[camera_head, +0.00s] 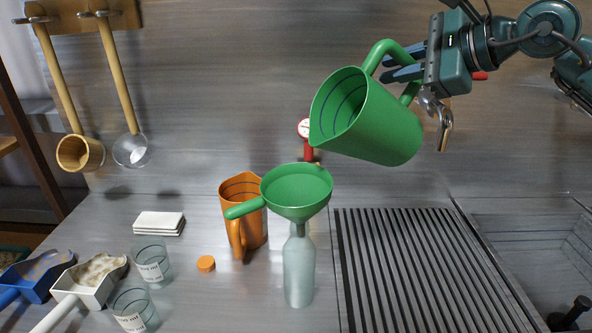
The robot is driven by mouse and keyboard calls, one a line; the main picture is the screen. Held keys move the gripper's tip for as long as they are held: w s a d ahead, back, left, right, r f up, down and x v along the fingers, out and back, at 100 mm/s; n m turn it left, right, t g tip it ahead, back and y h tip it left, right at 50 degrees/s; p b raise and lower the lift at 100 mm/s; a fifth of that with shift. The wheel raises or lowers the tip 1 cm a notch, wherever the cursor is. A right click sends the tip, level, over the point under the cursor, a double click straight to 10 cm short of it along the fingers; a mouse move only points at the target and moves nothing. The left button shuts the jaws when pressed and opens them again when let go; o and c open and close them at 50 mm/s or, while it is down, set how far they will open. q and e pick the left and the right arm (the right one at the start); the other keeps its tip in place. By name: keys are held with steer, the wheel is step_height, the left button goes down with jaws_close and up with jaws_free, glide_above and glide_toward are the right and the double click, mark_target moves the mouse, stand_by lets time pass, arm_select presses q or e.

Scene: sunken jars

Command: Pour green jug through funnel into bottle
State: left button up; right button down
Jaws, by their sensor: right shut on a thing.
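The green jug (383,128) is in the air at the upper right, tilted with its open mouth and spout toward the left. My right gripper (393,66) is shut on the jug's handle. The green funnel (296,186) sits on the mouth of the translucent bottle (299,268), its handle pointing left. The bottle stands upright on the counter. The jug's spout is above the funnel and slightly to its right. No liquid stream shows between them. The jug's contents cannot be made out. My left gripper is not in view.
An orange jug (239,190) stands just left and behind the bottle, with an orange cap (206,264) nearby. Two glass beakers (150,262), scoops (92,279) and white cards (159,223) are at left. A ribbed drain grate (425,270) and a sink (535,245) lie right.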

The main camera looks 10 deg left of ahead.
mark_target(394, 49)
steer(key=shift+r, duration=0.2)
steer(key=shift+s+a+r, duration=0.25)
steer(key=shift+r, duration=0.1)
steer(key=shift+s+a+r+n+h+p, duration=0.2)
steer(key=shift+r+n+h+p, duration=0.1)
steer(key=shift+r, duration=0.1)
steer(key=shift+s+a+r+n+h+p, duration=0.1)
steer(key=shift+a+r+n+h+p, duration=0.15)
steer(key=shift+r, duration=0.15)
stand_by(1.7)
steer(key=shift+s+a+r+n+t+h+p, duration=0.25)
steer(key=shift+s+a+r+n+h, duration=0.1)
steer(key=shift+a+r, duration=0.35)
steer(key=shift+s+a+r+n+t+h+p, duration=0.15)
steer(key=shift+s+a+r+n+h+p, duration=0.15)
steer(key=shift+a+r, duration=0.3)
stand_by(3.5)
